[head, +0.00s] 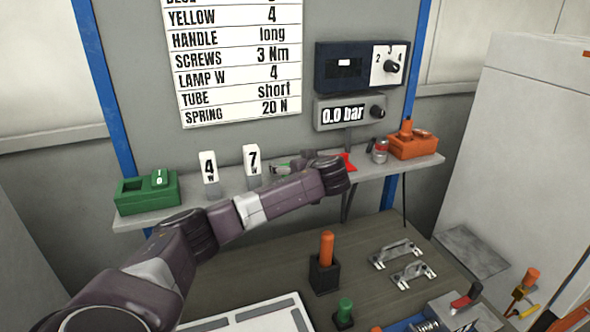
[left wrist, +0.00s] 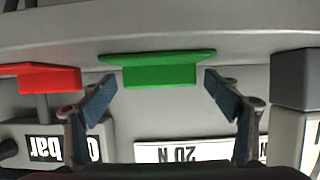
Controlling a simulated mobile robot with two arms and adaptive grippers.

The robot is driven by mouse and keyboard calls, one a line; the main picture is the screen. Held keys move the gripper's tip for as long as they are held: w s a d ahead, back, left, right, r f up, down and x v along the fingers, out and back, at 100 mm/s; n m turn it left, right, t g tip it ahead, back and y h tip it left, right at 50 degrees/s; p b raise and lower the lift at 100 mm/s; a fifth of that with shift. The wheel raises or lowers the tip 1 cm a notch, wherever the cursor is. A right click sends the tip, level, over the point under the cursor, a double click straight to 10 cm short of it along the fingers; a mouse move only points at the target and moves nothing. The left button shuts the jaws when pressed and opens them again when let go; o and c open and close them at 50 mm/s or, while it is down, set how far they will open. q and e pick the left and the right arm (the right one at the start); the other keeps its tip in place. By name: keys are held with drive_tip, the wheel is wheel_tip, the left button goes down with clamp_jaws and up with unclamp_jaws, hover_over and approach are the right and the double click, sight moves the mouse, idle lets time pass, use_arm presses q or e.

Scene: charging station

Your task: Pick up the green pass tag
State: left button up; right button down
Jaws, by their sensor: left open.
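The green pass tag (left wrist: 160,72) shows in the left wrist view, lying on the grey shelf (left wrist: 240,42) with its thick body facing me. My left gripper (left wrist: 159,82) is open, with one finger on each side of the tag and a gap at both sides. In the head view, my left arm reaches across to the shelf and its wrist hides most of the gripper. My right gripper is not in view.
A red tag (left wrist: 40,78) lies beside the green one. The bench below holds an orange-handled tool (head: 326,250) and metal handles (head: 396,253).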

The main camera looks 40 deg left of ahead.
use_arm(q)
drive_tip(key=c, duration=1)
drive_tip(key=shift+c, duration=0.2)
